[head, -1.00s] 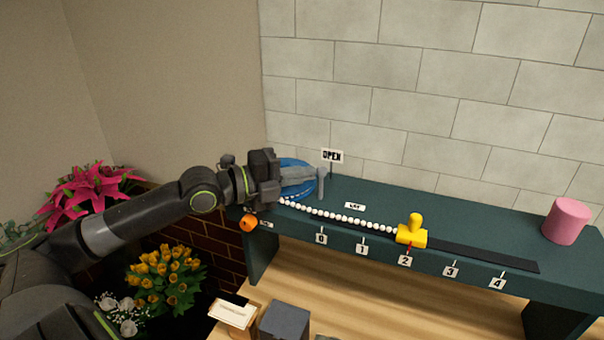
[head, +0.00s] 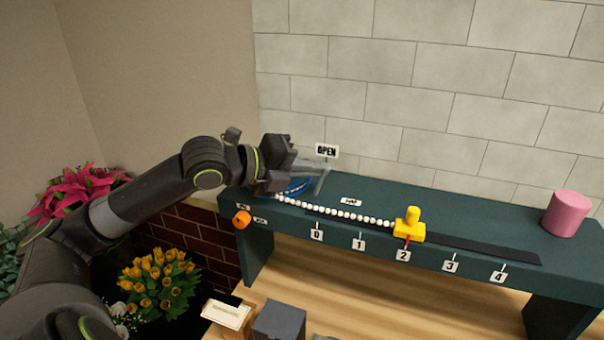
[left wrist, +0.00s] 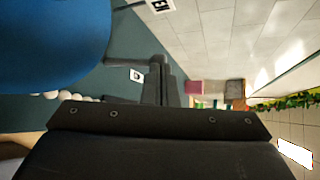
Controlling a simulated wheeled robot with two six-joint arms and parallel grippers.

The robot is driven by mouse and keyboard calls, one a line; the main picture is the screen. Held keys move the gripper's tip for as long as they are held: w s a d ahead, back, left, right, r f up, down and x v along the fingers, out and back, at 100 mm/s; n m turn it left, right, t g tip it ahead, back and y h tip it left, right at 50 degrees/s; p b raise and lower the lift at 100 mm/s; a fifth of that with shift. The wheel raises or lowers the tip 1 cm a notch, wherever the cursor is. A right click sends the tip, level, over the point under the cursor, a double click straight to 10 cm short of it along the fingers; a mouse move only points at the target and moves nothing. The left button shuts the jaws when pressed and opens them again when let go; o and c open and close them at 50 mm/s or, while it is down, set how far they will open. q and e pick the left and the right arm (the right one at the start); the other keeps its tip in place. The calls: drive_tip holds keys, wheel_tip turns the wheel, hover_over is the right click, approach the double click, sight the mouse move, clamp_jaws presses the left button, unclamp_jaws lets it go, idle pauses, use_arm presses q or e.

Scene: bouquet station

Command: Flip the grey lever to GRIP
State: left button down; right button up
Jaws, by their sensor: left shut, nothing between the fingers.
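The grey lever (head: 321,182) stands on the teal shelf (head: 400,198) near its left end, beside the white OPEN sign (head: 326,150). My left gripper (head: 316,168) is shut and empty, with its fingertips right at the lever. I cannot tell whether they touch it, and they partly hide it. A small white label (head: 351,202) lies on the shelf to the lever's right; its word is too small to read. The left wrist view shows the closed fingers (left wrist: 162,83) and the sign's edge (left wrist: 160,5). My right gripper is out of view.
A blue round thing (head: 298,187) lies under my gripper, with white beads (head: 340,212) running to a yellow slider (head: 410,225) on a numbered track. An orange knob (head: 241,219) is on the shelf front. A pink cylinder (head: 567,213) stands far right; flowers (head: 160,280) sit below left.

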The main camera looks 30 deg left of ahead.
use_arm(q)
drive_tip(key=shift+w+d+m+y, duration=0.15)
drive_tip(key=shift+d+m+y, duration=0.15)
drive_tip(key=shift+d, duration=0.15)
drive_tip(key=shift+w+d, duration=0.1)
drive_tip(key=shift+d, duration=0.3)
drive_tip(key=shift+s+a+f, duration=0.15)
drive_tip(key=shift+a+f, duration=0.05)
drive_tip(key=shift+a, duration=0.25)
drive_tip(key=shift+s+a+f, duration=0.1)
drive_tip(key=shift+a+f, duration=0.05)
drive_tip(key=shift+a, duration=0.3)
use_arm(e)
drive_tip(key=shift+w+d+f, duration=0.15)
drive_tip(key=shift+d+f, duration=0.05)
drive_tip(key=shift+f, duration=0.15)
